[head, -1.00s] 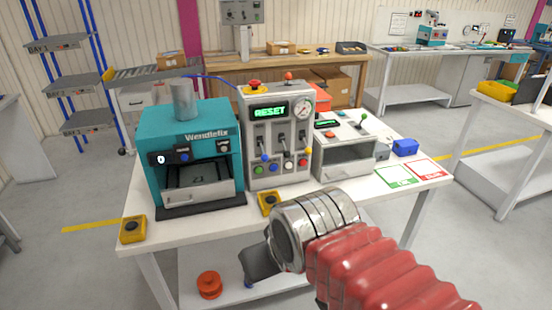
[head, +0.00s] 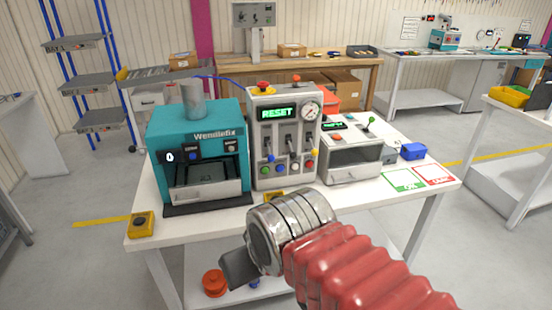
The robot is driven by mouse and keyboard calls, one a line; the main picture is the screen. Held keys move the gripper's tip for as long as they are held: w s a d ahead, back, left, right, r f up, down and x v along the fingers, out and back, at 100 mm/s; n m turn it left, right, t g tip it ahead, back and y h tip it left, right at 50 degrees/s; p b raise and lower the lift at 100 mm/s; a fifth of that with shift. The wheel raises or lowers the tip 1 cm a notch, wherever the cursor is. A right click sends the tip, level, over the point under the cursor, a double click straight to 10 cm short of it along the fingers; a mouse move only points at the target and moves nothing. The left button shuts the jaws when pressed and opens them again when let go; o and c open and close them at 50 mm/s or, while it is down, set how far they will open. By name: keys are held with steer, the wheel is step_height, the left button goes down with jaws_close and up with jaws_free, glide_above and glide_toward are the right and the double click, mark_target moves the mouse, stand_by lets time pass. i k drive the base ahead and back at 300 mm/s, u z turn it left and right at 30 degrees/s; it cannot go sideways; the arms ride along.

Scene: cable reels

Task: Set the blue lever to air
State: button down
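A grey control box (head: 284,105) stands on the white workbench, with a green display reading RESET and a round gauge. A lever with a blue knob (head: 270,158) is at the left of its front, pointing downward. Its slot labels are too small to read. Other levers sit to its right, one with a yellow knob (head: 314,153). My gripper (head: 236,272) shows as a dark end beyond my metal wrist, low in front of the bench and apart from the box. Its fingers are mostly hidden, so I cannot tell its opening.
A teal Wendlefix machine (head: 198,150) stands left of the box, and a grey unit with a green-knobbed lever (head: 369,120) stands right. Yellow button boxes (head: 142,224) sit at the bench's front edge. Green and red cards (head: 404,181) lie at the right. Red reels (head: 214,283) are on the lower shelf.

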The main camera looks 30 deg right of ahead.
mark_target(271, 158)
steer(key=u, duration=0.05)
steer(key=i, duration=1)
steer(key=z, duration=0.05)
